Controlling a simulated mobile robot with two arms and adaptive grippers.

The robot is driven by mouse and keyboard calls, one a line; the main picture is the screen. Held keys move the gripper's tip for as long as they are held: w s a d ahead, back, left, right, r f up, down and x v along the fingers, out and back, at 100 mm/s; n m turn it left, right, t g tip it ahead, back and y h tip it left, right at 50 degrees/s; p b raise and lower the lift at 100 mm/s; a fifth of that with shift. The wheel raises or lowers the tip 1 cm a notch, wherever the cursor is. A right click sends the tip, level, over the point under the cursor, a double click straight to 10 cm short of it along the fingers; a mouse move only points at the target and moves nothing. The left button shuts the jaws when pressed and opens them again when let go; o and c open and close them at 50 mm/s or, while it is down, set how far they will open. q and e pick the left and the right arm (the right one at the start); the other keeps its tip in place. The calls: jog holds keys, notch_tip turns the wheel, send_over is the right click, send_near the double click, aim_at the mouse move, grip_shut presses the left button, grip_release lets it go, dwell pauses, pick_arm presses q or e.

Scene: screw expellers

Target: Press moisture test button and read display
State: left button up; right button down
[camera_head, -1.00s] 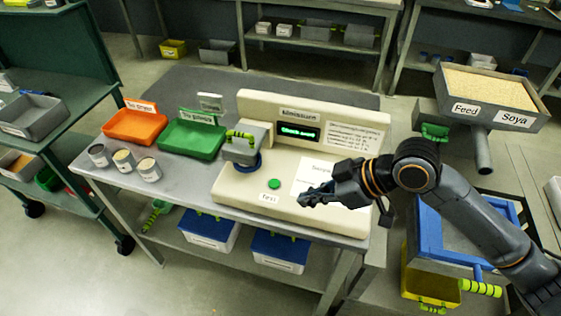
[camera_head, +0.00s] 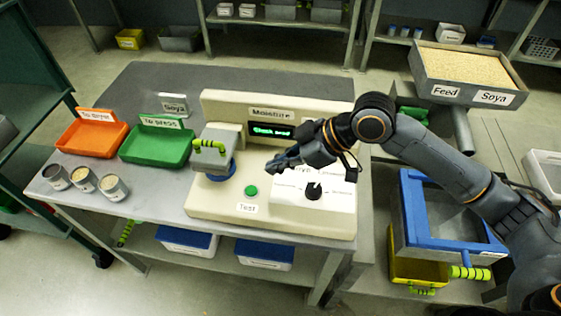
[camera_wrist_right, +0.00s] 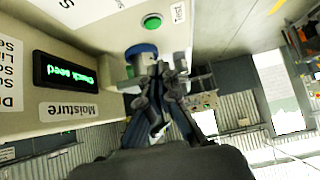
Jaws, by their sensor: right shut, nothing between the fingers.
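The cream moisture tester (camera_head: 215,205) stands on the grey bench. Its green test button (camera_head: 251,191) sits on the front deck above a "Test" label; the button also shows in the right wrist view (camera_wrist_right: 152,21). The lit display (camera_head: 270,131) has green text that looks like "Check seed"; it also shows in the right wrist view (camera_wrist_right: 66,76). My right gripper (camera_head: 272,167) is shut and empty, above the deck, behind and right of the button, apart from it. My left gripper is not in view.
A grey sample head with a green handle (camera_head: 210,147) and blue ring stands left of the button. A black knob (camera_head: 313,191) is on the right of the deck. An orange tray (camera_head: 92,139), a green tray (camera_head: 157,146) and three sample cups (camera_head: 84,180) stand at left.

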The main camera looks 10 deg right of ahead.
aim_at(247, 190)
jog(key=x, duration=0.6)
jog(key=shift+a+p, duration=0.1)
jog(key=shift+p, duration=0.2)
notch_tip(247, 190, down, 3)
jog(key=shift+w+a+f, duration=0.1)
jog(key=shift+a+f, duration=0.05)
jog(key=shift+f, duration=0.5)
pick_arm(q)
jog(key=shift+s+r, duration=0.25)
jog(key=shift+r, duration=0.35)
pick_arm(e)
jog(key=shift+f, duration=0.1)
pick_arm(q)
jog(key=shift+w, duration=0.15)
